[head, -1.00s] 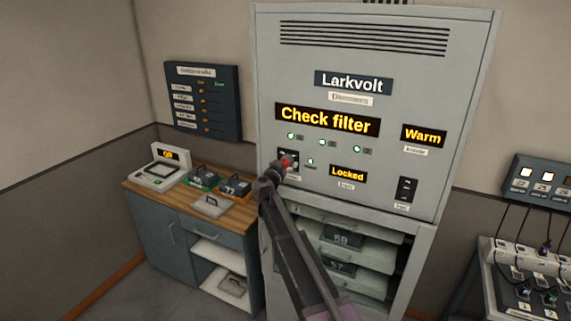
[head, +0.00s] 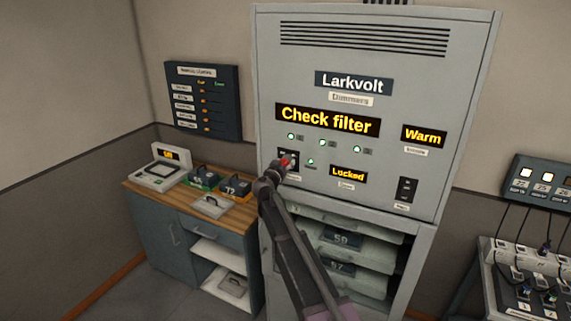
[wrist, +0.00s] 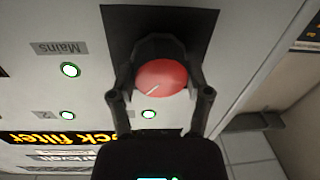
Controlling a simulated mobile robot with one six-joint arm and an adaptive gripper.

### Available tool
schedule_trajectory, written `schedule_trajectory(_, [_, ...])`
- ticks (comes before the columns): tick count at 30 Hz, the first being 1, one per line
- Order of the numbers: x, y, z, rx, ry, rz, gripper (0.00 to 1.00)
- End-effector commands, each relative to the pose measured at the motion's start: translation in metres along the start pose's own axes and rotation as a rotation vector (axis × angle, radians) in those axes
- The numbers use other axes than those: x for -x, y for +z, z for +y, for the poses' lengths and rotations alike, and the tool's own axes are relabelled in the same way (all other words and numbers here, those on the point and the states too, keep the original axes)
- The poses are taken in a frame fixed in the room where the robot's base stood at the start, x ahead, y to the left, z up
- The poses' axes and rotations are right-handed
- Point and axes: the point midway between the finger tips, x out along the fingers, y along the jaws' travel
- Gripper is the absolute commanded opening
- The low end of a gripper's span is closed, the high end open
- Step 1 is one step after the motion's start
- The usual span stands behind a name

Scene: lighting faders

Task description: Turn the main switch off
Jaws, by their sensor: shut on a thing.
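The main switch is a red round knob (head: 287,161) on a dark plate (head: 283,153) at the lower left of the grey dimmer cabinet (head: 300,75). In the wrist view the red knob (wrist: 168,73) shows a short white line pointing to the lower left. My gripper (head: 281,166) is at the knob, with a finger on either side, shut on it; it also shows in the wrist view (wrist: 162,82). A lit green lamp (wrist: 70,70) sits beside an upside-down "Mains" label (wrist: 60,48). The plate is partly hidden by my gripper.
Lit displays read "Check filter" (head: 327,120), "Locked" (head: 348,173) and "Warm" (head: 424,136). A black rocker switch (head: 405,190) is at the lower right. A wooden-topped counter (head: 138,188) stands left.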

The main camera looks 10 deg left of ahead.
Motion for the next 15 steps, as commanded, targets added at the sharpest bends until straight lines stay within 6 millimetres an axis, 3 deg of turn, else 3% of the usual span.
schedule_trajectory(15, [-0.0019,-0.0017,-0.0011,0.432,0.003,-0.029,0.16])
